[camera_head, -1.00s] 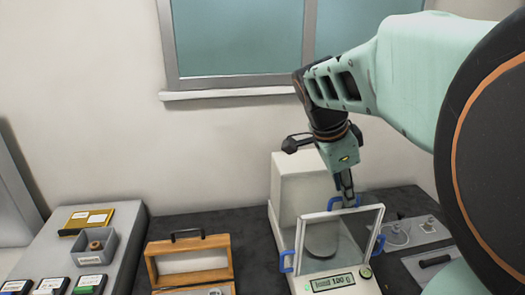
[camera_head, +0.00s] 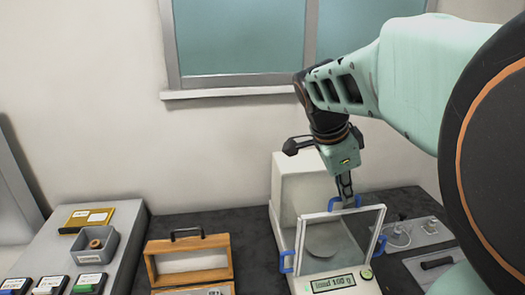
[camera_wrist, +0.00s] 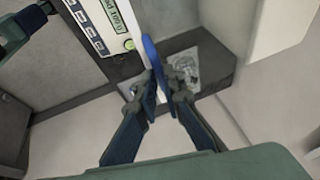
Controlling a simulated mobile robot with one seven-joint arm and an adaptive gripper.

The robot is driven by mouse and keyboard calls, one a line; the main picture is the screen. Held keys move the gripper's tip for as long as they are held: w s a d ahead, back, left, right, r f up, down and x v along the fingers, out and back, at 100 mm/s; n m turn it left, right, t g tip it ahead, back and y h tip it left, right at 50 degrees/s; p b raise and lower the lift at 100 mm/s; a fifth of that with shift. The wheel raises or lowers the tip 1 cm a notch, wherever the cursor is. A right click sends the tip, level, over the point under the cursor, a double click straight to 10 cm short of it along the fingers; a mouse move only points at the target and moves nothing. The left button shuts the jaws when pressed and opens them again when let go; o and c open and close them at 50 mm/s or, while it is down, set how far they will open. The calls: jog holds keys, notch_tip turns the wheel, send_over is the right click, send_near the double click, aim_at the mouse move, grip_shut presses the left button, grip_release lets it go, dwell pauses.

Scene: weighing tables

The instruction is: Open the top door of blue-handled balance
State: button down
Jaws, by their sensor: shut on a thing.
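The blue-handled balance (camera_head: 290,185) stands on the dark table. It has a white housing at the back, a clear glass chamber with a pale frame in front, and a lit display (camera_head: 334,283). A blue top handle (camera_head: 335,203) shows at the upper edge of the glass; it also shows in the wrist view (camera_wrist: 150,50). My gripper (camera_head: 346,200) reaches down from above and is shut on this handle. In the wrist view my gripper's fingers (camera_wrist: 164,82) close around it and partly hide it. A round pan (camera_head: 322,240) shows through the glass.
Blue side handles sit left (camera_head: 287,262) and right (camera_head: 380,246) of the chamber. A wooden case (camera_head: 187,262) stands to the left, with a grey bin (camera_head: 94,250) beyond it. A grey plate with small items (camera_head: 410,233) lies right. The wall is close behind.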

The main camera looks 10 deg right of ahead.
jog(key=p, duration=0.2)
send_over(319, 177)
jog(key=shift+w+d+r, duration=0.1)
dwell(0.4)
jog(key=c, duration=2)
grip_release()
jog(key=shift+c, duration=0.2)
jog(key=v, duration=1.2)
